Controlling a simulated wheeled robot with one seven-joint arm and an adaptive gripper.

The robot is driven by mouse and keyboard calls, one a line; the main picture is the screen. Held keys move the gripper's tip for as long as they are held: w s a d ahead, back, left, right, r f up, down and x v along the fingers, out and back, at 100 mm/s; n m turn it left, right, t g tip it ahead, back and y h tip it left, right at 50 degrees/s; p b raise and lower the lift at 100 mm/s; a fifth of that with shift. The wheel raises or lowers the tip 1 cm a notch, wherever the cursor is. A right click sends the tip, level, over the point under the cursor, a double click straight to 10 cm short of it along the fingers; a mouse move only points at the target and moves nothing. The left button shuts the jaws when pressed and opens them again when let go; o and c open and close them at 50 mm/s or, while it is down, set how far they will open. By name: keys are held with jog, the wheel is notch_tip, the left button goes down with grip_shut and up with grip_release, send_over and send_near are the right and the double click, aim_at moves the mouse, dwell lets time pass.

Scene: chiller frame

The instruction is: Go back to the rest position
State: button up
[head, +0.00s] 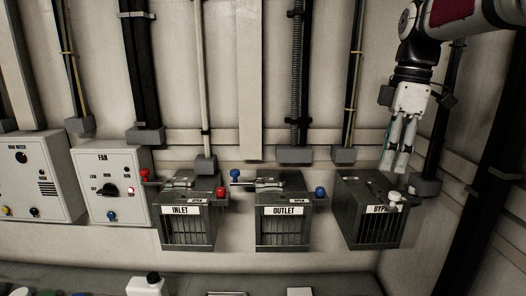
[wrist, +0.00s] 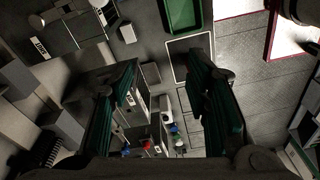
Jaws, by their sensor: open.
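My gripper (head: 402,160) hangs down at the upper right of the head view, above the box labelled as bypass (head: 368,230) and its white knob (head: 395,197). Part of that label is covered by the knob. In the head view the fingertips look close to the box top; I cannot tell the exact gap. In the wrist view my gripper (wrist: 165,75) has its two dark green fingers spread apart with nothing held between them.
The inlet box (head: 188,230) with red knobs and the outlet box (head: 283,230) with blue knobs are left of the bypass box. A fan panel (head: 110,190) is further left. Conduits line the wall. A green tray (wrist: 181,14) shows in the wrist view.

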jog(key=s+a+f+m+t, duration=0.1)
jog(key=s+a+f+m, duration=0.1)
jog(key=s+m, duration=0.3)
jog(key=s+a+f+m+t, duration=0.2)
jog(key=s+f+m, duration=0.2)
jog(key=s, duration=0.7)
jog(key=s+a+f+m+t+h, duration=0.1)
jog(key=s+a+f+m+t, duration=0.1)
jog(key=s+m, duration=0.4)
jog(key=shift+s+f, duration=0.7)
jog(key=shift+s, duration=0.2)
jog(key=shift+c, duration=0.6)
